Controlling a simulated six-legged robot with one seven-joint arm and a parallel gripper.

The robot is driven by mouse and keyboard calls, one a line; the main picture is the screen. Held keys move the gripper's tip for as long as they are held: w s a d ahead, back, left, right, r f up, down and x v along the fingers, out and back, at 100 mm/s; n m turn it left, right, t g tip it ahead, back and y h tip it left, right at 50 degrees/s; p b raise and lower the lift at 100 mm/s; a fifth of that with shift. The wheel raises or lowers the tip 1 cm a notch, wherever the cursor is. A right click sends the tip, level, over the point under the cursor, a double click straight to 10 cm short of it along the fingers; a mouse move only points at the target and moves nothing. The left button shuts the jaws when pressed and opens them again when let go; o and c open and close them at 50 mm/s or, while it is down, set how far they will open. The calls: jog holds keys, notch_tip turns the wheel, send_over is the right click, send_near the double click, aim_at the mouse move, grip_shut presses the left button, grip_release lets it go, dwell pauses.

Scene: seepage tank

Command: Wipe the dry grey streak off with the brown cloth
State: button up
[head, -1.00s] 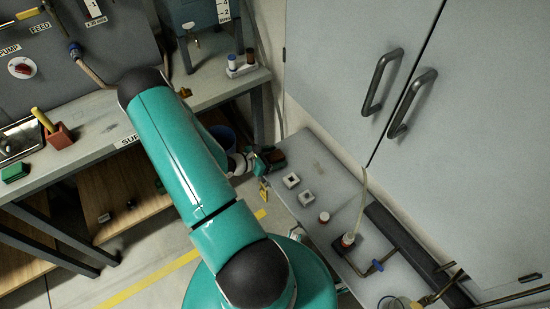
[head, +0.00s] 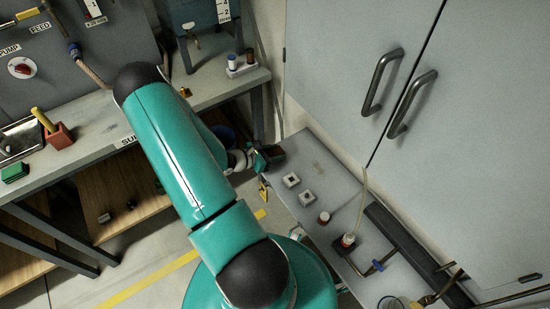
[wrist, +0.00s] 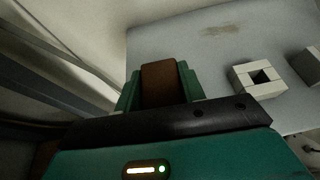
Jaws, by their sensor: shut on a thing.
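In the wrist view my gripper (wrist: 160,88) is shut on the brown cloth (wrist: 159,80), a small brown block shape between the two green fingers. It is over the left edge of the grey bench top (wrist: 190,45). The dry grey streak (wrist: 222,30) is a faint brownish-grey smear on the bench top, ahead and to the right of the cloth and apart from it. In the head view the streak (head: 319,168) is a faint mark near the bench's far end. There my gripper (head: 272,156) is at the bench's left edge; its fingertips are small and dark.
Two pale square blocks with dark holes, one of them here (wrist: 259,77), sit on the bench right of my gripper. A grey cabinet (head: 440,130) rises along the bench's right side.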

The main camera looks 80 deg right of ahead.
aim_at(275, 153)
jog(key=shift+r, duration=2)
